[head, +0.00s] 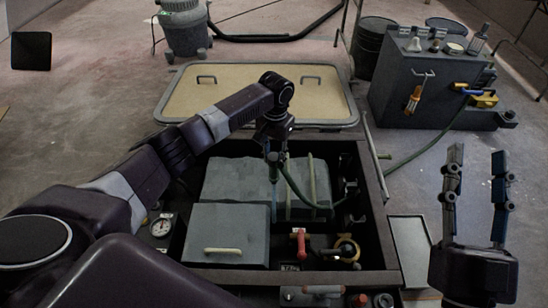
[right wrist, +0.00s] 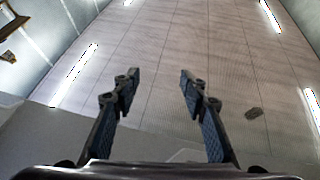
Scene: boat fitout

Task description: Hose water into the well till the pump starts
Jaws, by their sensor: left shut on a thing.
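My left gripper (head: 276,150) reaches over the open dark well (head: 375,235) and is shut on the hose nozzle (head: 273,172), which points down. A thin blue streak (head: 274,208), looking like water, runs below the nozzle into the well. The green hose (head: 293,186) curves from the nozzle to the right and shows again outside the well. The streak's lower end and any water level are hard to make out. I cannot pick out the pump for certain. My right gripper (head: 478,190) is open and empty right of the well; it also shows in the right wrist view (right wrist: 155,85).
Grey boxes, one with a pale handle (head: 222,251), fill much of the well. A red-handled fitting (head: 301,243) and a gauge (head: 161,226) sit near its front. A framed hatch panel (head: 260,95) lies behind. A grey cabinet (head: 420,90) stands back right.

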